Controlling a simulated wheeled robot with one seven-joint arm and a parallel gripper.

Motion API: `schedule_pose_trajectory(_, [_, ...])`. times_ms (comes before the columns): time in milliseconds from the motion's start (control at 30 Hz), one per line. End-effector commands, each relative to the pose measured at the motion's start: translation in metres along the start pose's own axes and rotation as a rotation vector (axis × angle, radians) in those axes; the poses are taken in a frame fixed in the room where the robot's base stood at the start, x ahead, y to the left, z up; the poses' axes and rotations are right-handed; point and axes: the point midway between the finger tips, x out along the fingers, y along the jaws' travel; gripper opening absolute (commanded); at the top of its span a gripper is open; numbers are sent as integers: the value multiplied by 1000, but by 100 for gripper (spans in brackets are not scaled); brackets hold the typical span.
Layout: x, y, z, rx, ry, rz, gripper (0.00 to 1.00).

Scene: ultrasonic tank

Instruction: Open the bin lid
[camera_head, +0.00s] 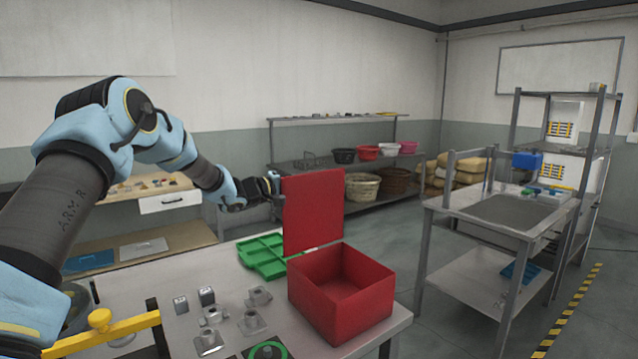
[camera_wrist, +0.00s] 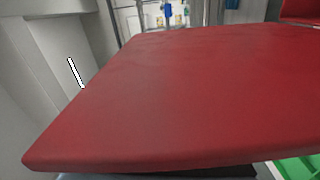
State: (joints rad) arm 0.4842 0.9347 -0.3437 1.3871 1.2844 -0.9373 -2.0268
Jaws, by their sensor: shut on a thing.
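The red bin (camera_head: 365,318) stands on the table's near right corner, and its inside is visible in the head view. Its red lid (camera_head: 313,212) stands about upright at the bin's back left side, its lower edge near the bin's rim. My gripper (camera_head: 275,184) is at the lid's upper left edge and is shut on it; the fingertips are mostly hidden. In the wrist view the lid (camera_wrist: 170,95) fills most of the picture, and part of the red bin shows at the top right.
On the table (camera_head: 240,330), a green tray (camera_head: 262,255) lies left of the bin, with several small metal parts (camera_head: 252,322) in front. A yellow-handled item (camera_head: 105,325) is at the near left. A metal workbench (camera_head: 480,225) stands to the right, with floor between.

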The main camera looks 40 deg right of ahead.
Motion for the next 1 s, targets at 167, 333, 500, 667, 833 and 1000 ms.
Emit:
schedule_pose_trajectory(167, [0, -12, -18, -103, 1, -2, 0])
schedule_pose_trajectory(333, [0, -18, -27, -165, 0, -2, 0])
schedule_pose_trajectory(500, [0, -21, -32, -196, -2, -3, 0])
schedule_pose_trajectory(667, [0, -22, -33, -204, -2, -3, 0])
schedule_pose_trajectory(833, [0, -22, -32, -204, -3, -4, 0])
schedule_pose_trajectory(1000, [0, -22, -32, -204, -3, -4, 23])
